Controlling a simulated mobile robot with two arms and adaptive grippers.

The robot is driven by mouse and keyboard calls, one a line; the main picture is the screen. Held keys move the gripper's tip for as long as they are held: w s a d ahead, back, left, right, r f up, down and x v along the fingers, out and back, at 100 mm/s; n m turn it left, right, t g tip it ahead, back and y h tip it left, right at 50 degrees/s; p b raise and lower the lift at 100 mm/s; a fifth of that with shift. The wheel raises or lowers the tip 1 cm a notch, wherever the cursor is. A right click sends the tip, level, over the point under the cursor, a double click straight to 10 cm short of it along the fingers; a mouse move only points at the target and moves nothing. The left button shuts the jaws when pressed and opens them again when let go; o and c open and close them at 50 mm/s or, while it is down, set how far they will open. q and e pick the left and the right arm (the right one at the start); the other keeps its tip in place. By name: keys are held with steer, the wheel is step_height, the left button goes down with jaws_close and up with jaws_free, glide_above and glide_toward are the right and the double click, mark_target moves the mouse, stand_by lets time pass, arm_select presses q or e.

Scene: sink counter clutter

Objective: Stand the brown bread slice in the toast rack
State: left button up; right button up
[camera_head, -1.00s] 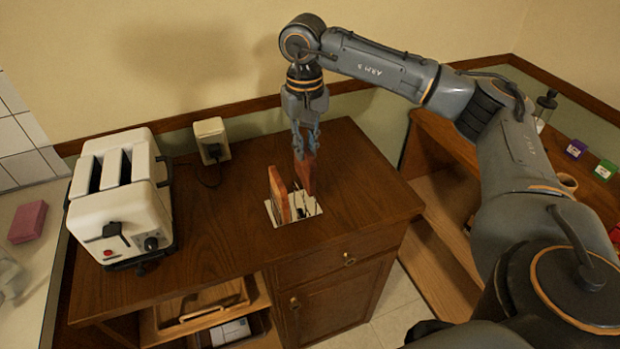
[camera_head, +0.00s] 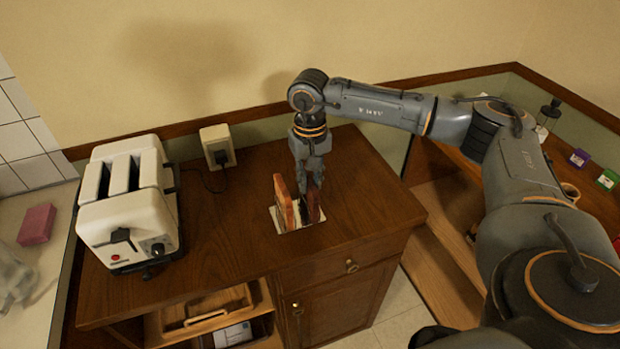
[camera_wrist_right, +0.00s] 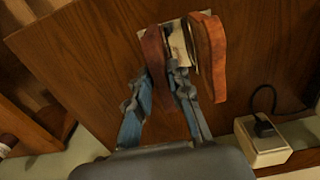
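The brown bread slice (camera_head: 314,207) is upright in my right gripper (camera_head: 316,182), low over the right side of the toast rack (camera_head: 276,219). The rack has a pale base on the wooden counter; its wires are mostly hidden. In the right wrist view the slice (camera_wrist_right: 155,52) passes between the two fingers (camera_wrist_right: 160,85), which appear closed against it. Whether its lower edge rests in a slot cannot be seen. A second, more orange slice (camera_head: 283,203) stands upright on the rack's left side, apart from the held slice. My left gripper is out of view.
A white toaster (camera_head: 128,205) stands on the counter's left, with a wall socket (camera_head: 217,146) and plugged cord behind. A pink sponge (camera_head: 36,224) lies at far left. The counter (camera_head: 375,210) is clear right of the rack. An open shelf holds a wooden tray (camera_head: 205,315).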

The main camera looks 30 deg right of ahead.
steer(key=shift+o, duration=0.7)
steer(key=shift+r, duration=0.55)
step_height(320, 180, up, 11)
steer(key=b, duration=0.3)
steer(key=shift+r, duration=0.15)
